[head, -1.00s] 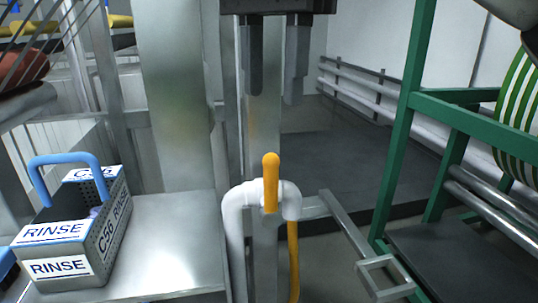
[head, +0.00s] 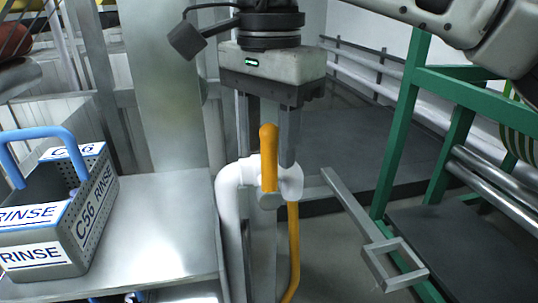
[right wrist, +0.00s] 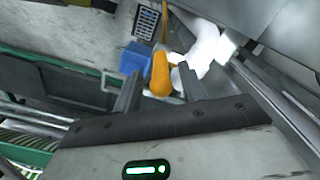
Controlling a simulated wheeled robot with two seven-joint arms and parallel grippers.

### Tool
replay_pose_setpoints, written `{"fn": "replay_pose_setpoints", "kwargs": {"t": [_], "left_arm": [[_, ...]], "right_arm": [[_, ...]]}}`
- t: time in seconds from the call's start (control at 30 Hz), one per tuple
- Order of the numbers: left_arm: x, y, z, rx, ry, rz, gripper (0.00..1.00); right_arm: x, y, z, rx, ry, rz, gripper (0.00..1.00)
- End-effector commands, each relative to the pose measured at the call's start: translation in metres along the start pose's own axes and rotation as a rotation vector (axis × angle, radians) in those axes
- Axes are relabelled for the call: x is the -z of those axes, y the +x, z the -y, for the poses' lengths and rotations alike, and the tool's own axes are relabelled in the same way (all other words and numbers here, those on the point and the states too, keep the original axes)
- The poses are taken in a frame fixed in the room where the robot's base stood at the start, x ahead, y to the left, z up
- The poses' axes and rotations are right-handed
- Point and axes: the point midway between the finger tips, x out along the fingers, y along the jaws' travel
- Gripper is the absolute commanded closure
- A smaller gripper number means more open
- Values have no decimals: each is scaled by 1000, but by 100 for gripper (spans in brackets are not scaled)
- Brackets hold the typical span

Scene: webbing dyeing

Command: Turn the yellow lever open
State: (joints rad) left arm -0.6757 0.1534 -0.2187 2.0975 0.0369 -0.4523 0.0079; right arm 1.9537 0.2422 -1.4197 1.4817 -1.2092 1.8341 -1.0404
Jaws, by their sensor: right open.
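The yellow lever (head: 269,160) stands upright on a white bent pipe (head: 229,200). My right gripper (head: 268,158) is open and points down over it, with one finger on each side of the handle. In the right wrist view the lever (right wrist: 161,74) shows between the two fingertips (right wrist: 160,84). I see no clear contact between fingers and handle. The lever's pivot is partly hidden behind the handle. My left gripper is out of view.
A metal RINSE basket (head: 60,215) with a blue handle stands on the steel table (head: 165,235) at the left. A green frame (head: 403,130) with rollers stands at the right. A metal bar with a square loop (head: 395,265) sits right of the pipe.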

Motion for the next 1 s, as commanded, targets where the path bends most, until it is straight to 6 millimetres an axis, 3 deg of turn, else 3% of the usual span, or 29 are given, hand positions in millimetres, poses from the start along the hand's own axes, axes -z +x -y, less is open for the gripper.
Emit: {"fn": "replay_pose_setpoints", "kwargs": {"t": [0.2,0.53,0.7,1.0], "left_arm": [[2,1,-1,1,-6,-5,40],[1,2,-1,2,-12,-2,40],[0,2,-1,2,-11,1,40],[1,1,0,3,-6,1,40]], "right_arm": [[0,22,0,1,1,-1,59],[0,25,0,1,1,-1,59],[0,25,0,1,1,-1,100],[3,24,4,10,-3,18,100]]}}
